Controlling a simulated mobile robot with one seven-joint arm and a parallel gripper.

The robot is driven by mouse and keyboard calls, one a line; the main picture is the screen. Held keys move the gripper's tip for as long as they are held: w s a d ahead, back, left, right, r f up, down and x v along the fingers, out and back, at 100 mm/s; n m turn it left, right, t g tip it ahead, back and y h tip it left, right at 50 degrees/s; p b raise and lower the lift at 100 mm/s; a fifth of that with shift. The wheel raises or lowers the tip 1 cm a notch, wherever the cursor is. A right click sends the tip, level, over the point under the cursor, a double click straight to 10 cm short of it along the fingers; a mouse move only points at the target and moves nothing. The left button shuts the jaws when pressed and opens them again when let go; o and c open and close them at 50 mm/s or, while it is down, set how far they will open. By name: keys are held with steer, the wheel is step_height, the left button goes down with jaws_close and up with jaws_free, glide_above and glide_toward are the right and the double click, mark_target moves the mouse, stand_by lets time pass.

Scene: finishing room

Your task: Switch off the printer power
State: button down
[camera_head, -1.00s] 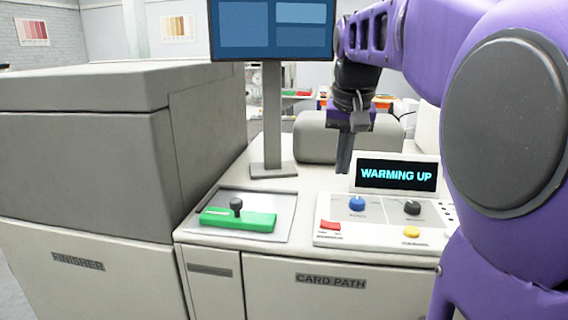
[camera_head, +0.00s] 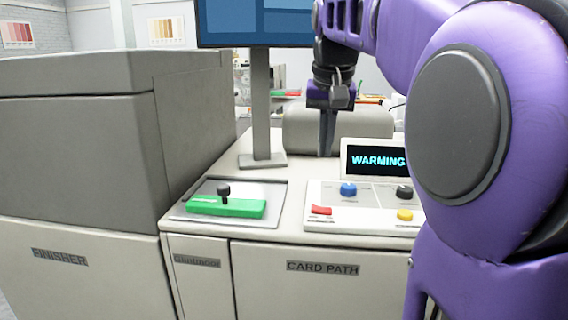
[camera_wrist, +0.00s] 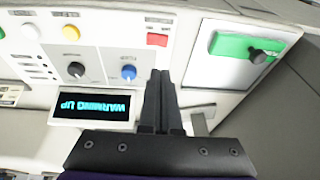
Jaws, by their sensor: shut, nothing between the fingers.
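The printer's control panel (camera_head: 330,217) sits on the cabinet top. It carries a red switch (camera_head: 321,210) at its front left, a blue knob (camera_head: 348,190), a black knob (camera_head: 404,192) and a yellow button (camera_head: 405,215). A display (camera_head: 372,160) behind it reads "WARMING UP", partly hidden by my arm in the head view. My gripper (camera_head: 327,150) is shut and empty, pointing down above and behind the panel. In the wrist view its fingers (camera_wrist: 160,80) appear beside the blue knob (camera_wrist: 128,72), with the red switch (camera_wrist: 157,40) beyond the tips.
A green bar with a black knob (camera_head: 226,206) lies on a grey plate left of the panel. A monitor post (camera_head: 262,105) stands behind it. The tall grey finisher (camera_head: 70,140) fills the left side. Bare cabinet top lies between plate and panel.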

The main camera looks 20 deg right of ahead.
mark_target(317, 207)
steer(key=b+x, duration=0.1)
steer(key=x, duration=0.2)
steer(key=b+x, duration=0.1)
steer(key=x, duration=0.7)
steer(key=shift+s+a+f+b, duration=0.25)
steer(key=shift+f+b, duration=0.1)
steer(key=shift+b, duration=0.05)
steer(key=shift+f, duration=0.5)
steer(key=shift+a+f, duration=0.1)
steer(key=shift+a, duration=0.05)
steer(key=shift+f, duration=0.2)
steer(key=shift+s+d+r, duration=0.15)
steer(key=shift+s+d, duration=0.1)
steer(key=shift+d, duration=0.45)
steer(key=shift+r+p, duration=0.15)
steer(key=shift+p, duration=0.15)
